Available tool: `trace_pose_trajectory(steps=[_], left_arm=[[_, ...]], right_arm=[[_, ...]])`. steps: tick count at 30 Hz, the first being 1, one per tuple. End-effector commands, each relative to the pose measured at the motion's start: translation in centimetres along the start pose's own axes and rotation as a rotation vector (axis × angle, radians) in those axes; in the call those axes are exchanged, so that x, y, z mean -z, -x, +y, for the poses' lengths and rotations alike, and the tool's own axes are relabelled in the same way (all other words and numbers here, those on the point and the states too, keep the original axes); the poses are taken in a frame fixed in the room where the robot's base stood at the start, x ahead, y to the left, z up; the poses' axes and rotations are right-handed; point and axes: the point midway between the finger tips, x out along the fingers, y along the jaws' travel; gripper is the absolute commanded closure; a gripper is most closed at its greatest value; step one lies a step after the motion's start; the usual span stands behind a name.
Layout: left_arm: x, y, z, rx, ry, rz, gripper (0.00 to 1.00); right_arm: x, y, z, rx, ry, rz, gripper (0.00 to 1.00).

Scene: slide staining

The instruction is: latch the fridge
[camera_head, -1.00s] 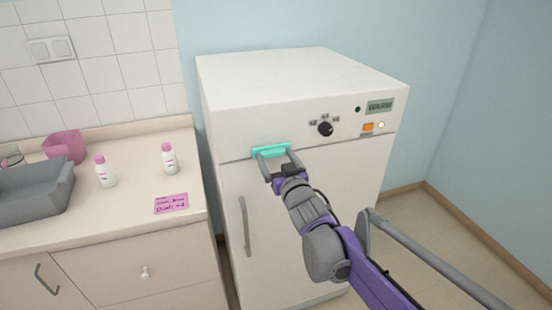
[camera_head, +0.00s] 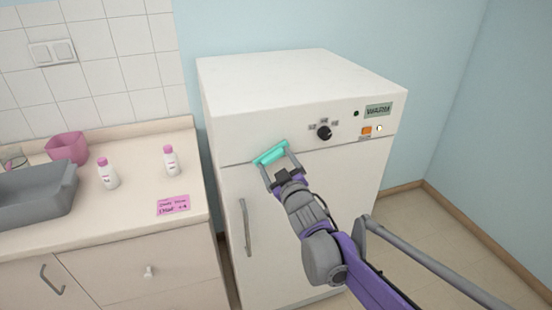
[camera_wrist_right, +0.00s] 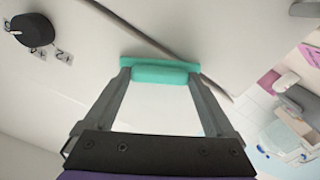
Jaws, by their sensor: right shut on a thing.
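The white fridge (camera_head: 290,230) stands against the blue wall, its door flush with the body as far as I can see. A teal latch (camera_head: 271,153) sits across the seam between the upper panel and the door, now tilted with its right end higher. My right gripper (camera_head: 278,163) is shut on the latch, one finger at each end; the wrist view shows the teal latch (camera_wrist_right: 160,72) between both fingertips. A grey vertical handle (camera_head: 245,226) is on the door's left side. My left gripper is not in view.
The fridge panel has a black knob (camera_head: 324,132), an orange switch (camera_head: 366,131) and a WARM display (camera_head: 378,110). Floor at right is clear.

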Motion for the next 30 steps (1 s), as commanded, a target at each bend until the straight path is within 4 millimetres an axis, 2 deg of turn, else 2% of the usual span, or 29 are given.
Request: trace_pose_trajectory(steps=[21,30], left_arm=[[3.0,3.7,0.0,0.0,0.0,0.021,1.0],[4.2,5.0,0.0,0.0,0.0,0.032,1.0]], right_arm=[[0.2,0.0,0.2,-0.001,0.678,0.0,0.66],[0.2,0.0,0.1,-0.001,0.912,0.001,0.66]])
